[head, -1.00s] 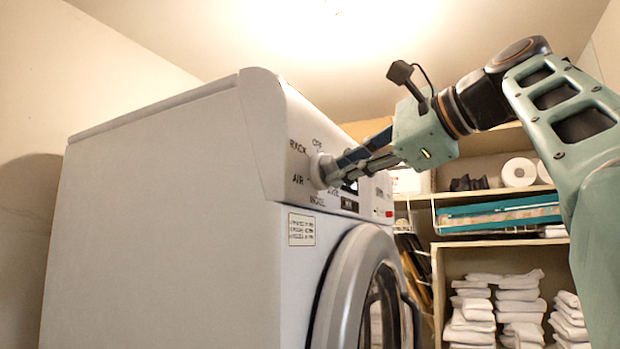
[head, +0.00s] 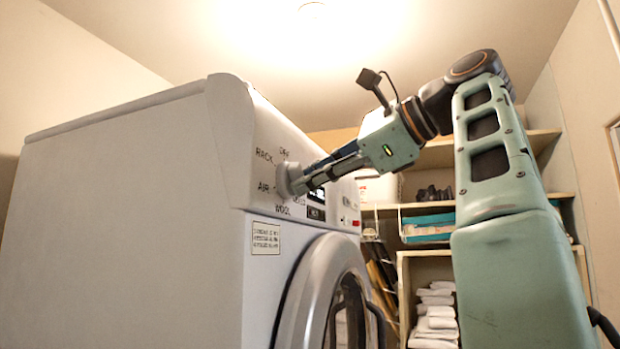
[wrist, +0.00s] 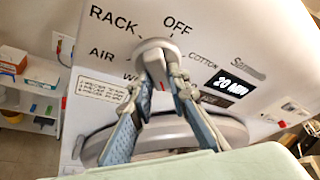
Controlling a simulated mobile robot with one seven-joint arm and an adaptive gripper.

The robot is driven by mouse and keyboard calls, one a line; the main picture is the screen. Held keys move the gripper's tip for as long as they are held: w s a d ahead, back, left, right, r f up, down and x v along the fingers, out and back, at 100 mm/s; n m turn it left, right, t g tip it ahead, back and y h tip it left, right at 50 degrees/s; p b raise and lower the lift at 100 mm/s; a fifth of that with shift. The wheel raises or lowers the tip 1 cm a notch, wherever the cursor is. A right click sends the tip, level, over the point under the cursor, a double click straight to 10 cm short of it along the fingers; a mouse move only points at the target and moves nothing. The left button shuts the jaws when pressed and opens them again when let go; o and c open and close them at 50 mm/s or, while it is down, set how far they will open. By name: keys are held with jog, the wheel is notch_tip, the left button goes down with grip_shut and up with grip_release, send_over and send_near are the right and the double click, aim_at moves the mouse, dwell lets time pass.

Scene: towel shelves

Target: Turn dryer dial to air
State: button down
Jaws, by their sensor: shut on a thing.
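The dryer dial (head: 283,179) is a round light-grey knob on the sloped front panel of the white dryer (head: 130,200). Labels RACK, OFF, AIR and WOOL ring it, and COTTON also shows in the wrist view. My gripper (head: 297,183) reaches in from the right and is shut on the dial. In the wrist view the dial (wrist: 150,46) has a raised grip between my gripper's fingertips (wrist: 158,68), with a small red mark at its lower end. The AIR label (wrist: 101,54) is left of the dial. The fingers hide part of the dial and some labels.
A display (wrist: 231,86) reading "20 MIN" is right of the dial. The round dryer door (head: 318,290) is below it. Shelves with folded white towels (head: 434,312) stand behind my arm. A side shelf (wrist: 28,122) with boxes is at far left in the wrist view.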

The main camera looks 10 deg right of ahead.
dwell(0.4)
jog(key=c, duration=1.8)
grip_release()
jog(key=shift+c, duration=0.2)
jog(key=shift+s+d+r, duration=0.1)
jog(key=shift+s+d, duration=0.05)
jog(key=s+d, duration=0.9)
jog(key=s, duration=0.2)
jog(key=shift+s+r, duration=0.3)
jog(key=shift+r, duration=0.05)
